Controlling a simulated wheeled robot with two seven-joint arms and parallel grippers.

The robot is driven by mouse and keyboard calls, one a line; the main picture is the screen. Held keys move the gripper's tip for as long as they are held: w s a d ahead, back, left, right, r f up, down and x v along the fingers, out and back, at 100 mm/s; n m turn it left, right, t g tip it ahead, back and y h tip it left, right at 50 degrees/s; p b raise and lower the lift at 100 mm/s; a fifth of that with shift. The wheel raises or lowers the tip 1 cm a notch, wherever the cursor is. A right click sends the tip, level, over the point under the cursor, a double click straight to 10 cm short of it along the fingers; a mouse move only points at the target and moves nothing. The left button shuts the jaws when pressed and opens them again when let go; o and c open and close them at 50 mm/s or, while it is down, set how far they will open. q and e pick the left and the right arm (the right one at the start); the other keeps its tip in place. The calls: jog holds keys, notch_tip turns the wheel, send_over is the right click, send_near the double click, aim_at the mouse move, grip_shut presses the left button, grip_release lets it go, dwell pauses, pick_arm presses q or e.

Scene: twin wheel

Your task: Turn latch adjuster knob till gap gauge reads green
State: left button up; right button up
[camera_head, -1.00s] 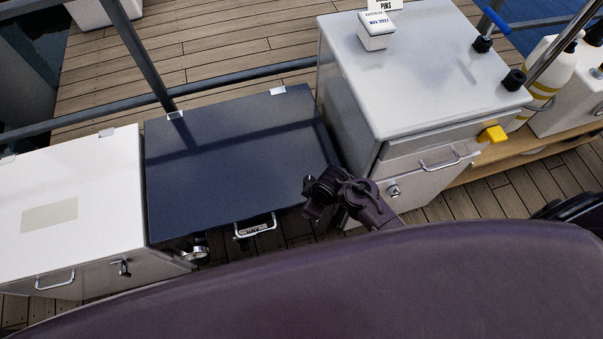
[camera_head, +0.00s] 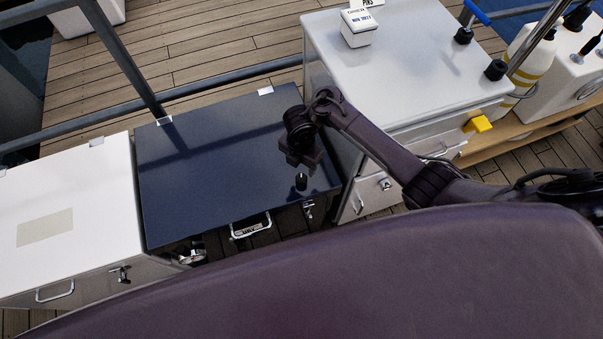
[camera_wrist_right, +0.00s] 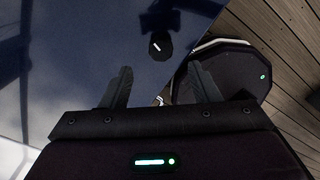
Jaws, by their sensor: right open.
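A small black knob (camera_head: 301,181) stands on the dark blue lid (camera_head: 215,185) near its front right corner. In the right wrist view the knob (camera_wrist_right: 160,46) carries a white pointer line. A silver latch (camera_head: 308,208) sits on the box front just below the knob. My right gripper (camera_head: 303,157) hangs above the lid, just behind the knob in the head view. In the wrist view its two fingers (camera_wrist_right: 161,70) are spread and empty, with the knob beyond their tips, apart from them. I cannot make out a gap gauge reading. My left gripper is not in view.
A white box (camera_head: 70,220) stands to the left of the blue one. A taller white cabinet (camera_head: 400,60) with a yellow catch (camera_head: 478,124) stands close on the right. A grey rail (camera_head: 200,95) runs behind. A silver handle (camera_head: 250,225) juts from the blue box's front.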

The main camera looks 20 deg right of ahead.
aim_at(301, 178)
notch_tip(301, 178, down, 8)
jog(key=shift+r+b, duration=0.2)
jog(key=shift+b, duration=1.05)
jog(key=c, duration=1)
jog(key=shift+s, duration=0.1)
